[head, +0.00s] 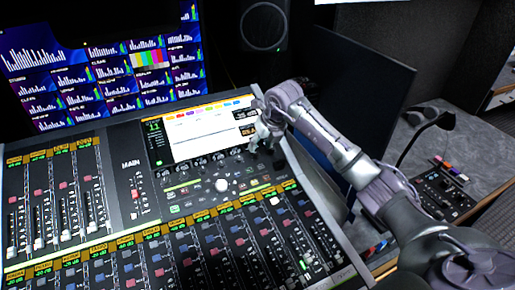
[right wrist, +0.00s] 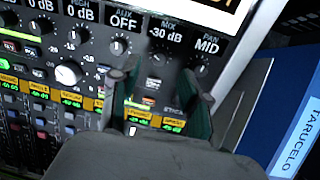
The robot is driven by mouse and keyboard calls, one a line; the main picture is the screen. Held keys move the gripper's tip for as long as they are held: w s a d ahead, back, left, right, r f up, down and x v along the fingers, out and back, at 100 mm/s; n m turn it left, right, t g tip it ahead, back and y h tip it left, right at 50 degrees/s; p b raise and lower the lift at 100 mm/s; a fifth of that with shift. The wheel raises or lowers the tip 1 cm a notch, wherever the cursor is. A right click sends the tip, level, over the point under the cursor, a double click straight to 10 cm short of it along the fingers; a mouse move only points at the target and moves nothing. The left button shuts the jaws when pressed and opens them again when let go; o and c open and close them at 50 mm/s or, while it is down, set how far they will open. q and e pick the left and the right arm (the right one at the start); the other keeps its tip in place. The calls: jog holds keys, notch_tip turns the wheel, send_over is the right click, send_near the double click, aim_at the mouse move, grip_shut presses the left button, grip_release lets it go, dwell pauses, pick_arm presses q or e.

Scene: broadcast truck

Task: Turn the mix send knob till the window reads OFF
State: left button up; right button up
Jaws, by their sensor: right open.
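The mix window (right wrist: 166,33) reads -30 dB in the right wrist view. The dark mix send knob (right wrist: 155,57) is just below it, with a pale pointer mark. My right gripper (right wrist: 160,78) is open, its two fingers apart with the panel between them. The knob lies just beyond the gap between the fingertips; I cannot tell whether they touch it. In the head view, my right gripper (head: 263,138) is over the right end of the knob row and hides the knob. My left gripper is out of view.
Next to the mix window, an aux window (right wrist: 123,19) reads OFF and a pan window (right wrist: 208,45) reads MID. A large white knob (right wrist: 68,73) is to the left. The console's lit screen (head: 195,130) is behind the knob row, and fader strips (head: 180,250) are in front.

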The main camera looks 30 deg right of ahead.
aim_at(257, 152)
jog(key=shift+x, duration=2.25)
grip_shut()
